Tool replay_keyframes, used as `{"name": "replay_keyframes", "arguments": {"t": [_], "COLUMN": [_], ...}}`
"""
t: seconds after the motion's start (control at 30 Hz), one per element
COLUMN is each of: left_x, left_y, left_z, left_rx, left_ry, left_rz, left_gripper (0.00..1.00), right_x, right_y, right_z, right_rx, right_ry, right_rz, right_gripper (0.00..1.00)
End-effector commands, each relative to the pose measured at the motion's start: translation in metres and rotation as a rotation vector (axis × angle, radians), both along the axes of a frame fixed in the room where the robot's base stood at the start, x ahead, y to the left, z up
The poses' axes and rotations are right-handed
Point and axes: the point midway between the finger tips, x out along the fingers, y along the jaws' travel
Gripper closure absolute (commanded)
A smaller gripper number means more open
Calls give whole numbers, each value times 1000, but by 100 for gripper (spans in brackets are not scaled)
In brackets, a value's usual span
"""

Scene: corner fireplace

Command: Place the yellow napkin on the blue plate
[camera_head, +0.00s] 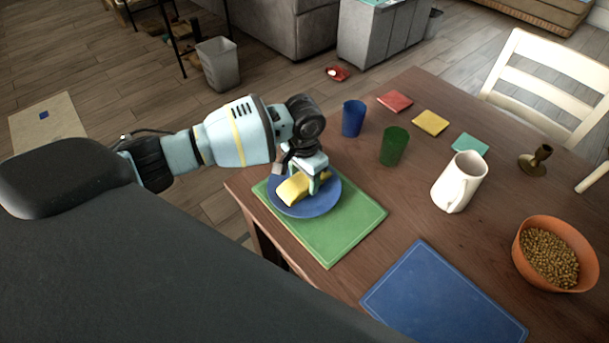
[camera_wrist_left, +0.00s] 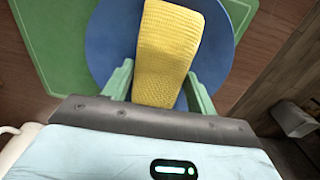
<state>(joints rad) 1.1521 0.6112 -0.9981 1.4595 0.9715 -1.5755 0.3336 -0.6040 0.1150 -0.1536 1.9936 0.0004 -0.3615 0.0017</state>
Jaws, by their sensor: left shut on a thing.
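The yellow napkin (camera_head: 292,188) is folded and sits over the blue plate (camera_head: 305,208), which stands on a green placemat (camera_head: 345,225). My left gripper (camera_head: 318,184) is low over the plate and shut on the napkin. In the left wrist view the napkin (camera_wrist_left: 168,50) lies between the two green fingers (camera_wrist_left: 158,88), with the blue plate (camera_wrist_left: 110,45) behind it. I cannot tell whether the napkin touches the plate. My right gripper is not in view.
A blue cup (camera_head: 353,118), a green cup (camera_head: 394,146), a white pitcher (camera_head: 459,182) and an orange bowl (camera_head: 530,236) of grains stand to the right. Red, yellow and teal coasters lie behind. A blue placemat (camera_head: 440,300) lies bare in front.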

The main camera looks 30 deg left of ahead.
Motion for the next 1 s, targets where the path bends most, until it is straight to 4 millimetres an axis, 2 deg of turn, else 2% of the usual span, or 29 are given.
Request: {"name": "replay_keyframes", "arguments": {"t": [0.37,0.4,0.53,0.87,1.0], "left_x": [0,1,1,1,1], "left_y": [0,0,0,0,0], "left_z": [-3,-3,-3,-1,12], "left_rx": [-1,-1,-1,0,-1], "left_ry": [-2,-3,-2,-3,-6], "left_rz": [1,1,0,0,-1], "left_gripper": [65,39,22,21,21], "right_x": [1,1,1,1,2], "right_y": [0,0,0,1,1], "right_z": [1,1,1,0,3], "right_rx": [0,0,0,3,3], "right_ry": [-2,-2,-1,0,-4], "right_rz": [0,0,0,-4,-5], "right_gripper": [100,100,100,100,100]}}
